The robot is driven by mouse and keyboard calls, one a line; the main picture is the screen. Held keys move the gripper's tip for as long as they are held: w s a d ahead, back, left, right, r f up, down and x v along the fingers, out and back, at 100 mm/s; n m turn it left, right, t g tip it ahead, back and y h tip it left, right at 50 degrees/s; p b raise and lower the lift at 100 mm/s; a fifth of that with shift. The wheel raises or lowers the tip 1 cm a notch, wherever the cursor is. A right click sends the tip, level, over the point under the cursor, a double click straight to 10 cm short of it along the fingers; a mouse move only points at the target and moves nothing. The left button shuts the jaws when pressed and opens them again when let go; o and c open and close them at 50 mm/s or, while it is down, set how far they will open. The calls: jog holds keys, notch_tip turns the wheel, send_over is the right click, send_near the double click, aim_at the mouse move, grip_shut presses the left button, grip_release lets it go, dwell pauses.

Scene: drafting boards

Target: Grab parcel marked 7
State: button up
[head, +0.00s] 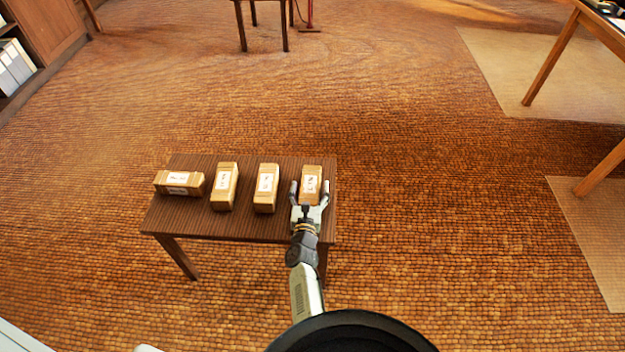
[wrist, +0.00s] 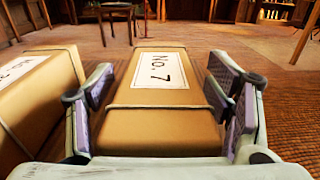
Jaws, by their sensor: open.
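The parcel marked "No. 7" (wrist: 165,118) is a brown box with a white label and a string around it. In the head view it is the rightmost parcel (head: 312,171) on the small dark table (head: 240,228). My gripper (head: 309,190) is open, with one finger on each side of this parcel's near part. In the wrist view my gripper (wrist: 165,105) shows its two fingers flanking the box. A gap shows on the right side; the left finger is close to the box, and I cannot tell whether it touches.
Another labelled parcel (wrist: 30,95) stands close on the left. In the head view three more parcels are in a row: one near (head: 266,206), one further left (head: 223,203), and one turned sideways (head: 168,190). Open floor lies right of the table.

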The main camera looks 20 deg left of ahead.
jog(key=shift+r, duration=0.1)
jog(key=shift+c, duration=0.3)
jog(key=c, duration=1.3)
jog(key=shift+r, duration=0.1)
jog(key=shift+c, duration=0.6)
